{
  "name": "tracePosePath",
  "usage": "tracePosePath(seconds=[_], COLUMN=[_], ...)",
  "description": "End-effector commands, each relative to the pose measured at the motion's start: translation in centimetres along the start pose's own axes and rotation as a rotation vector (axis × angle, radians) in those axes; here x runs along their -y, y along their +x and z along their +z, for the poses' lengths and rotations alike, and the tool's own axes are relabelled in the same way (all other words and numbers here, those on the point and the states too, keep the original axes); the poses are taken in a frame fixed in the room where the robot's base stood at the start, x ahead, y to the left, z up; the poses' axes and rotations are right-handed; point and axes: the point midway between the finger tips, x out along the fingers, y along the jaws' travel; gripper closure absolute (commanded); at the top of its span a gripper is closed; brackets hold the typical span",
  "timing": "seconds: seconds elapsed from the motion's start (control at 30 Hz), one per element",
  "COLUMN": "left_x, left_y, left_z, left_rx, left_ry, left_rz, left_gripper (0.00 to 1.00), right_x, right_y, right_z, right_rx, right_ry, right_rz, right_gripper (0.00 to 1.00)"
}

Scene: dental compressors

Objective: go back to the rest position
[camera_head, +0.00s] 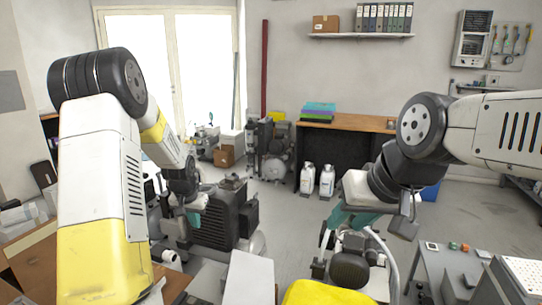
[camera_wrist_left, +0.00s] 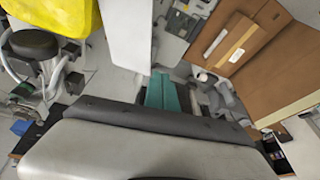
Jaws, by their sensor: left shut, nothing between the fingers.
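My left gripper (camera_head: 195,217) hangs at the left of the head view, in front of a dark ribbed compressor. Its teal fingers also show in the left wrist view (camera_wrist_left: 165,92), side by side and shut with nothing between them. My right gripper (camera_head: 328,238) hangs at the right of the head view with teal fingers pointing down. My wrist partly covers it, and I cannot tell how far apart its fingers are.
The dark compressor (camera_head: 222,215) stands behind my left gripper. A wooden table (camera_head: 32,242) is at the lower left, with a cardboard box (camera_wrist_left: 238,45) on it. A grey table (camera_head: 445,272) is at the lower right. White bottles (camera_head: 307,178) stand on the floor by the workbench (camera_head: 345,122).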

Motion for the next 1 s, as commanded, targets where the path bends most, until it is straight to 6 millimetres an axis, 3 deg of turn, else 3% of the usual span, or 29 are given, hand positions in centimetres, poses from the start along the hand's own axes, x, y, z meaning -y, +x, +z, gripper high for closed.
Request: tracePosePath(seconds=[0.03,0.2,0.5,0.8,1.0], left_x=[-0.5,-2.5,-6.5,-10.6,-12.6], left_y=[-2.8,-10.2,-21.1,-28.5,-30.9], left_z=[-0.1,1.0,5.9,13.3,17.9], left_rx=[-0.019,-0.057,-0.123,-0.186,-0.217], left_ry=[-0.006,-0.035,-0.077,-0.107,-0.118], left_rz=[0.001,0.014,0.058,0.122,0.165], left_gripper=[1.0,1.0,1.0,1.0,1.0], right_x=[0.0,0.0,0.0,0.0,0.0], right_y=[0.0,0.0,0.0,0.0,0.0], right_z=[0.0,0.0,0.0,0.0,0.0], right_rx=[0.0,0.0,0.0,0.0,0.0], right_ry=[0.0,0.0,0.0,0.0,0.0], right_rz=[0.0,0.0,0.0,0.0,0.0], right_gripper=[0.64,0.64,0.64,0.64,0.64])
